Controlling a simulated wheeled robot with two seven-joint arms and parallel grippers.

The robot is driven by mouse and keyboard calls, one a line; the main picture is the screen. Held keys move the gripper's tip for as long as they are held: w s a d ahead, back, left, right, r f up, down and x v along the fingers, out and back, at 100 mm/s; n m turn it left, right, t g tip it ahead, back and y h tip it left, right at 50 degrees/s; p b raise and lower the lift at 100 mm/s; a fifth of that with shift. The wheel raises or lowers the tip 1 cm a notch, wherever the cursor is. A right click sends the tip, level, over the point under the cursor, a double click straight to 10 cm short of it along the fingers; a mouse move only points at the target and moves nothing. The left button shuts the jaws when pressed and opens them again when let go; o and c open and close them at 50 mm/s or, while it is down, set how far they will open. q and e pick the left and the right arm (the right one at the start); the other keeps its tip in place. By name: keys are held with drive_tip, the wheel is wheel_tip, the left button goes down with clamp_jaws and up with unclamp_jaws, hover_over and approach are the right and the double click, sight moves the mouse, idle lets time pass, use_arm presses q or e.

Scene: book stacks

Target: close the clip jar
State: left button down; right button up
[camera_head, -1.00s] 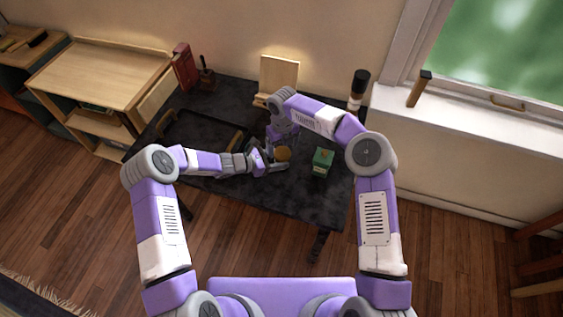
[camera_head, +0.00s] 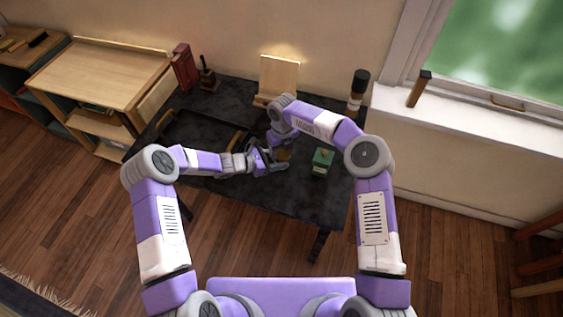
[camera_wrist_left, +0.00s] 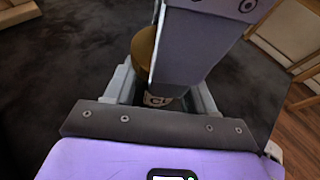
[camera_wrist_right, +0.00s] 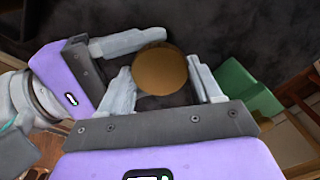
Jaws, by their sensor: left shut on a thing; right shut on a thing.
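The clip jar's round brown lid (camera_wrist_right: 160,70) shows in the right wrist view, seen from above. In the head view the jar (camera_head: 285,155) is a small brown shape, mostly covered by my grippers. My left gripper (camera_head: 272,160) comes in from the left, shut on the jar; the left wrist view shows a pale jar part with a dark mark (camera_wrist_left: 158,100) between its fingers. My right gripper (camera_wrist_right: 160,76) is above, its fingers on opposite sides of the lid, shut on the jar. The clip is hidden, so I cannot tell how the lid sits.
A green box (camera_head: 322,161) stands close right of the jar. A black tray (camera_head: 190,140) lies left on the dark table (camera_head: 250,191). A wooden stand (camera_head: 280,78), a dark-topped bottle (camera_head: 358,88) and red books (camera_head: 184,66) stand behind. The front right tabletop is clear.

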drive_tip(key=m, duration=0.3)
drive_tip(key=o, duration=1.2)
